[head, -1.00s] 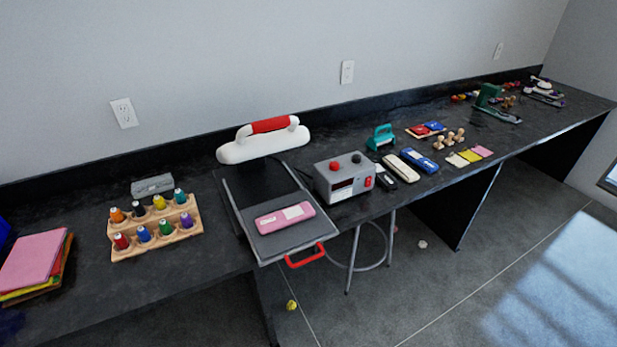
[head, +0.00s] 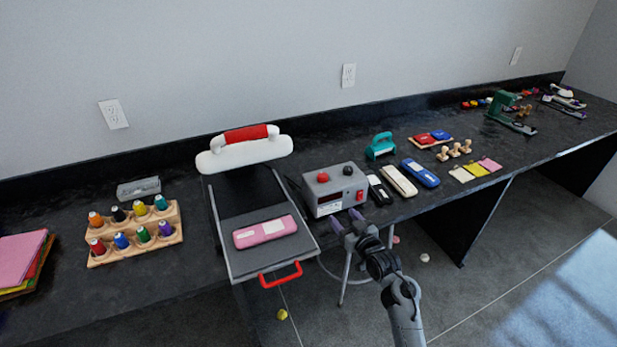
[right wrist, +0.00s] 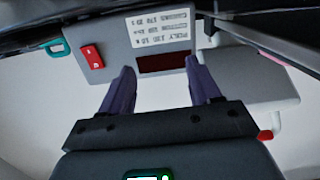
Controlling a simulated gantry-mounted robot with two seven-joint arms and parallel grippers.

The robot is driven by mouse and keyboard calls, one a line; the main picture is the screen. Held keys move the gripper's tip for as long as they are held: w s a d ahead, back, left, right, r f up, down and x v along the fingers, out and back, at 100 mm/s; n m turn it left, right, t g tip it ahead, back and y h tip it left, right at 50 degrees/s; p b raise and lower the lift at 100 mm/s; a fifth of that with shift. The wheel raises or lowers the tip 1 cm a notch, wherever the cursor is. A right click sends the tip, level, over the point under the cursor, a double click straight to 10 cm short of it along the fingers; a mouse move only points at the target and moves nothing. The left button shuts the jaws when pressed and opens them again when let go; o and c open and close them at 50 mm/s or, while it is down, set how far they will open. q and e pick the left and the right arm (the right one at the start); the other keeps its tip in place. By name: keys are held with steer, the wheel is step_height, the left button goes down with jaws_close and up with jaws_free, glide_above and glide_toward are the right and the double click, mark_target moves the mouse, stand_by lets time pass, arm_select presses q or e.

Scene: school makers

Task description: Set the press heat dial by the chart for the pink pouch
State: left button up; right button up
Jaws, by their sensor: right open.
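The pink pouch (head: 265,231), with a pale label, lies on the lower plate of the open heat press (head: 235,270). The grey control box (head: 322,199) stands to its right, with a red knob (head: 322,177) and a black knob (head: 348,169) on top. Its front shows a red switch (right wrist: 92,57), a dark display (right wrist: 163,63) and a printed white chart (right wrist: 160,30), which appears inverted and is too small to read fully. My right gripper (head: 346,219) is open and empty, low in front of the box. The knobs are hidden in the right wrist view. My left gripper is out of view.
Black, cream and blue pouches (head: 420,173) lie right of the box, with a teal tool (head: 381,146) behind. The press's red front handle (head: 281,275) juts past the table edge. A stool is underneath.

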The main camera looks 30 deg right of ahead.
steer(key=t, duration=0.1)
glide_toward(324, 179)
steer(key=shift+m, duration=0.3)
steer(key=w+b, duration=0.1)
steer(key=w, duration=0.2)
steer(key=w+d+b, duration=0.1)
steer(key=w, duration=0.2)
steer(key=w+d+b, duration=0.1)
steer(key=w, duration=0.3)
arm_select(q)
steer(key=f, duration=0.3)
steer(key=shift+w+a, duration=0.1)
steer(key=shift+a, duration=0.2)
arm_select(e)
steer(key=shift+s, duration=0.1)
steer(key=c, duration=1)
steer(key=shift+a+m+h+p, duration=0.1)
steer(key=shift+m+h+p, duration=0.35)
steer(key=shift+h, duration=0.35)
steer(key=shift+m+h, duration=0.25)
steer(key=shift+h, duration=0.25)
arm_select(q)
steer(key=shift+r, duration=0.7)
